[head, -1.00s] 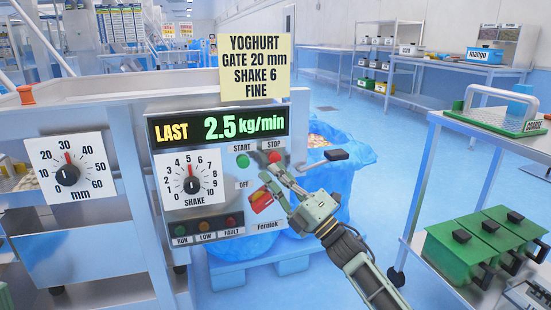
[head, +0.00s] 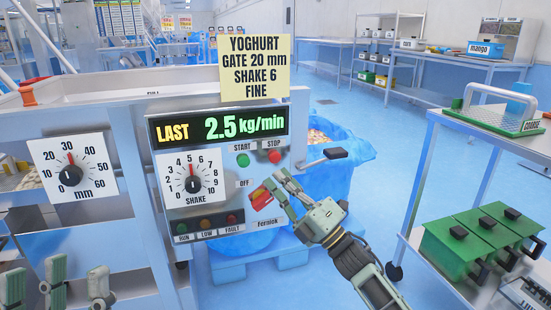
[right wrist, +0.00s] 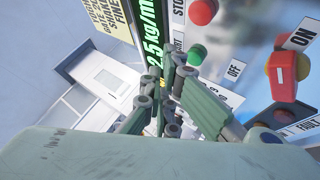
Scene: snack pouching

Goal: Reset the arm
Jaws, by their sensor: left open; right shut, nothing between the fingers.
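My right gripper (head: 277,186) is shut and empty in front of the panel's lower right, beside the red-and-yellow switch (head: 259,196). In the right wrist view its fingers (right wrist: 172,100) are together with nothing between them. I cannot tell whether they touch the panel. My left gripper (head: 58,276) shows at the lower left edge, open and empty, below the mm dial (head: 70,175). The control panel (head: 188,128) reads LAST 2.5 kg/min. The green START button (head: 243,160) and red STOP button (head: 274,157) are uncovered. The SHAKE dial (head: 192,184) points near 5.
A yellow note (head: 255,66) stands above the panel. A blue-lined bin (head: 345,180) stands behind my right gripper. A trolley (head: 433,118) with green lidded boxes (head: 460,252) is at the right. Open blue floor (head: 385,150) lies between bin and trolley.

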